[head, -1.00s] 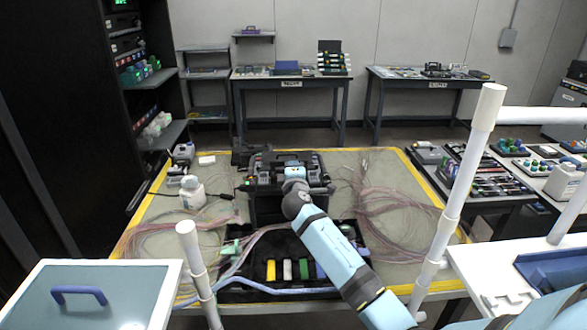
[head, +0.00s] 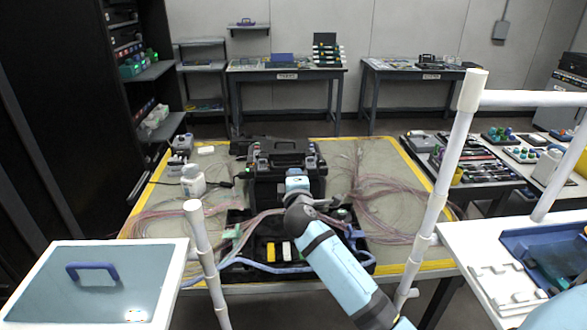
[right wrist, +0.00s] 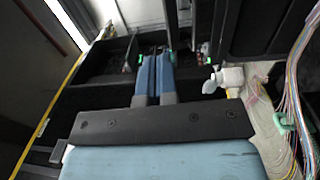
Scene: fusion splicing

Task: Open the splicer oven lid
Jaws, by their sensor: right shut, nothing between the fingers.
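The black fusion splicer (head: 262,190) stands on the work table in the head view, behind a black open case with coloured items. Its dark top (head: 286,148) is visible; I cannot tell the oven lid apart from the other covers at this size. My right gripper (head: 297,184) is in front of the splicer's near face, below its top, and hides part of it. In the right wrist view, its two blue fingers (right wrist: 154,72) are together with nothing between them. Whether they touch the splicer is unclear. My left gripper is not in view.
Pink fibre bundles (head: 380,195) lie right of the splicer. A white bottle (head: 193,181) stands to its left. The black case (head: 260,228) fills the table's near middle. White pipe posts (head: 451,165) rise at the front. A lidded box (head: 90,285) is at near left.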

